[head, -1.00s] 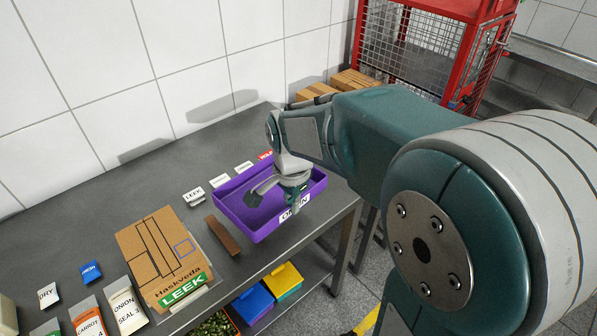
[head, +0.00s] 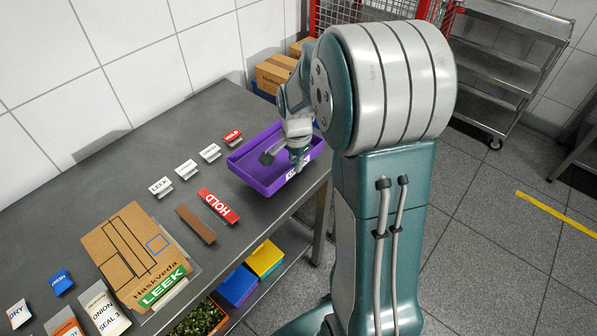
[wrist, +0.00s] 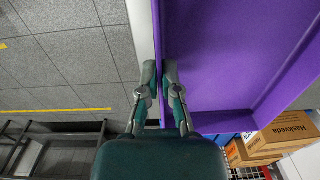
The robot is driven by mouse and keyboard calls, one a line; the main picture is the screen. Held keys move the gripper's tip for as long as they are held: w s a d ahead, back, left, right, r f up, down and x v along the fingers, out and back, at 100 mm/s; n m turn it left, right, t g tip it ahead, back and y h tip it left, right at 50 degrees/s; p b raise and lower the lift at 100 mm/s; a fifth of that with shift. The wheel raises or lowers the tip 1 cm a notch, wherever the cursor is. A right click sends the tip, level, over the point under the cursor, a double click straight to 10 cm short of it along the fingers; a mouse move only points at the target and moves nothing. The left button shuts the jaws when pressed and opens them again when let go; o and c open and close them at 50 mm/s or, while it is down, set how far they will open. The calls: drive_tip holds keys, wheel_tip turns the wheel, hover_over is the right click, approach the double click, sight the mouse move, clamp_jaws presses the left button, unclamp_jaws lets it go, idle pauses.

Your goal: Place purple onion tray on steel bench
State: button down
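The purple onion tray (head: 245,171) is at the right end of the steel bench (head: 120,175). Its white front label (head: 298,170) is partly covered by my gripper (head: 297,165). The tray looks roughly level and its base is over the bench top; I cannot tell whether it rests there or hangs just above. In the wrist view my gripper (wrist: 160,82) has its fingers close on both sides of one wall of the purple tray (wrist: 230,55), shut on it. The tray's inside looks empty apart from a dark shadow.
A red HOLD card (head: 218,207) and a brown bar (head: 195,225) lie left of the tray. Small label stands (head: 186,169) line the back. A cardboard LEEK sheet (head: 120,245) lies further left. Cardboard boxes (head: 277,74) and a red cage stand beyond. Blue and yellow bins (head: 264,257) sit below.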

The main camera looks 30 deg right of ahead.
sight(300, 182)
drive_tip(key=shift+w+d+f, duration=0.2)
drive_tip(key=shift+d+f, duration=0.35)
drive_tip(key=shift+d, duration=0.1)
drive_tip(key=f, duration=0.3)
drive_tip(key=shift+w+d+f, duration=0.15)
drive_tip(key=shift+d+f, duration=0.05)
drive_tip(key=shift+a+f, duration=0.15)
drive_tip(key=c, duration=0.8)
unclamp_jaws()
drive_tip(key=shift+f, duration=0.1)
